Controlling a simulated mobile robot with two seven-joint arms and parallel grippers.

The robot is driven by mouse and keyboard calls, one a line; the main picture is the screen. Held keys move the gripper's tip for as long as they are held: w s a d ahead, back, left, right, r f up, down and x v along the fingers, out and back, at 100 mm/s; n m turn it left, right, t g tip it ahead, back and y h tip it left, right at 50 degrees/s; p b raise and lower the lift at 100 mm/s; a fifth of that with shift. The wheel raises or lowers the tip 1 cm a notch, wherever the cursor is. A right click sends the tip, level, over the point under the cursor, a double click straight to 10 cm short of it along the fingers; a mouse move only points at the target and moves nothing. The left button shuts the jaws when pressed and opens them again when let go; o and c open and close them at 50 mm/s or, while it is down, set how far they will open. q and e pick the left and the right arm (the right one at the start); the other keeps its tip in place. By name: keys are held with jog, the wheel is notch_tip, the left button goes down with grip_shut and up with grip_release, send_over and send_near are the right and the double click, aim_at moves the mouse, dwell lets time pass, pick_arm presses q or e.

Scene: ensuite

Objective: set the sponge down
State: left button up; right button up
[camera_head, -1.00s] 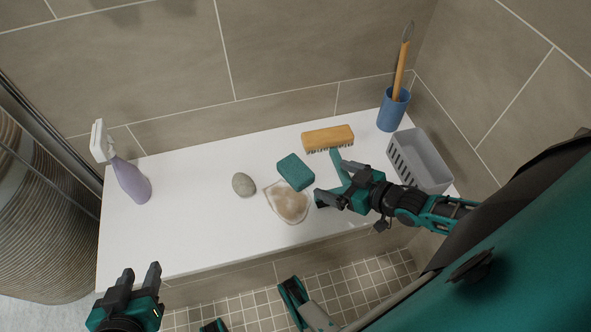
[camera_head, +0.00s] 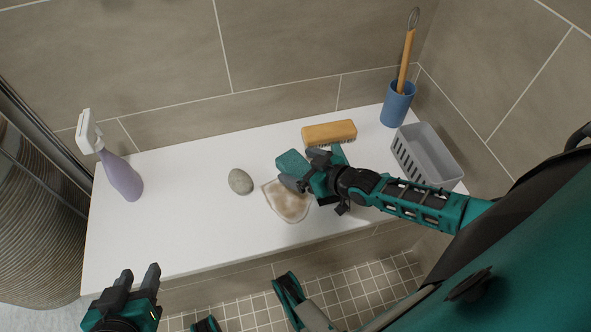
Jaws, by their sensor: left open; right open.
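The teal sponge (camera_head: 291,162) is on the white bench top, just behind a brown-stained pale patch (camera_head: 288,201). My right gripper (camera_head: 300,170) reaches in from the right and is open, with its fingers at the sponge's right part. The fingers partly cover the sponge, and I cannot tell whether they touch it. My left gripper (camera_head: 136,280) is open and empty, in front of the bench's front left edge.
The white bench (camera_head: 185,225) also carries a purple spray bottle (camera_head: 122,177), a grey stone (camera_head: 240,181), a wooden brush (camera_head: 329,133), a blue cup (camera_head: 397,104) with a wooden-handled tool, and a grey basket (camera_head: 428,157). The bench's left front is clear. Tiled walls stand behind and right.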

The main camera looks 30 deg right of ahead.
aim_at(301, 169)
pick_arm(q)
jog(key=shift+d+r, duration=0.15)
pick_arm(e)
jog(key=c, duration=1.1)
jog(key=shift+r, duration=0.15)
jog(key=shift+c, duration=0.3)
notch_tip(301, 169, up, 19)
jog(key=p, duration=0.8)
jog(key=shift+f+p, duration=0.2)
jog(key=shift+p, duration=0.15)
jog(key=shift+c, duration=0.2)
pick_arm(q)
notch_tip(301, 169, up, 7)
jog(key=a, duration=0.1)
jog(key=shift+s, duration=0.25)
pick_arm(e)
jog(key=shift+r, duration=0.6)
